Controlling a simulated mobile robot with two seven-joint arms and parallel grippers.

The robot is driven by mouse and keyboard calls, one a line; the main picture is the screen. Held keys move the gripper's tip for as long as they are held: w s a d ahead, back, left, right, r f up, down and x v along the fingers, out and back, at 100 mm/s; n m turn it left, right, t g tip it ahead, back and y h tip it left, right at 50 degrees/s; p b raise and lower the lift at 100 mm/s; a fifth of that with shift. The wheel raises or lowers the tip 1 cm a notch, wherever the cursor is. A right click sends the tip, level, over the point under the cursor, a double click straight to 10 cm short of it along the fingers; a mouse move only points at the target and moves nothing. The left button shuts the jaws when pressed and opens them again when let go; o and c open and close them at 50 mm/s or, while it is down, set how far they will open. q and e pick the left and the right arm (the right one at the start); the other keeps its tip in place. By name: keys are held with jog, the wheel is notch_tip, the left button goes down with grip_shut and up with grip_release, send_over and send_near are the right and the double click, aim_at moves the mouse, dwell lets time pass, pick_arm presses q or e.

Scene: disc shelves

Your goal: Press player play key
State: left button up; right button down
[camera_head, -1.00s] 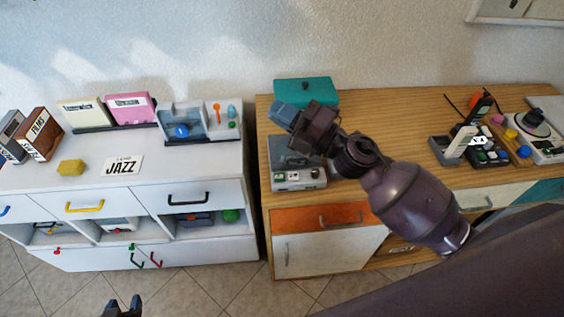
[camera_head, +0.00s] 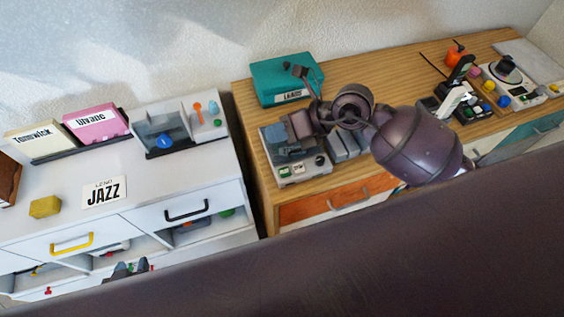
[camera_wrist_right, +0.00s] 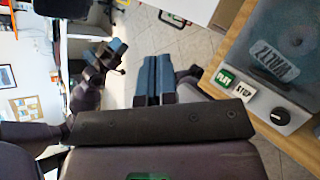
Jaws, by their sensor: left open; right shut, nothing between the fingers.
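The grey player (camera_head: 308,173) sits on the wooden cabinet, partly hidden by my right gripper and arm in the head view. Its green PLAY key (camera_wrist_right: 225,78) shows in the right wrist view, beside a white STOP key (camera_wrist_right: 245,91) and a dark knob (camera_wrist_right: 280,116). The player's lid (camera_wrist_right: 275,45) reads WALTZ. My right gripper (camera_head: 276,135) is over the player's left part in the head view; its blue fingers (camera_wrist_right: 154,62) are shut, empty and apart from the keys. My left gripper (camera_head: 129,267) is open and low in front of the white cabinet.
A teal box (camera_head: 287,80) stands behind the player. A white cabinet (camera_head: 150,190) at left bears sleeves, a yellow block (camera_head: 45,207) and a JAZZ card (camera_head: 104,193). Other devices stand on the wooden cabinet's (camera_head: 375,75) right end. A gap separates the cabinets.

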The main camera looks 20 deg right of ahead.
jog(key=shift+s+d+f+g+h, duration=0.25)
jog(key=shift+d+f+g+h, duration=0.05)
jog(key=shift+d+f+h, duration=0.8)
pick_arm(q)
jog(key=shift+w, duration=0.15)
pick_arm(e)
jog(key=shift+a, duration=0.2)
pick_arm(q)
jog(key=shift+w+r, duration=0.1)
pick_arm(e)
jog(key=shift+f, duration=0.1)
jog(key=b, duration=0.6)
send_over(286, 170)
notch_tip(286, 170, down, 7)
jog(key=shift+f, duration=0.1)
jog(key=shift+f+b, duration=0.4)
jog(key=shift+f, duration=0.35)
pick_arm(q)
jog(key=f, duration=0.5)
jog(key=shift+w+d+f, duration=0.1)
jog(key=shift+w+f, duration=0.3)
jog(key=shift+s+f, duration=0.15)
jog(key=shift+s, duration=0.15)
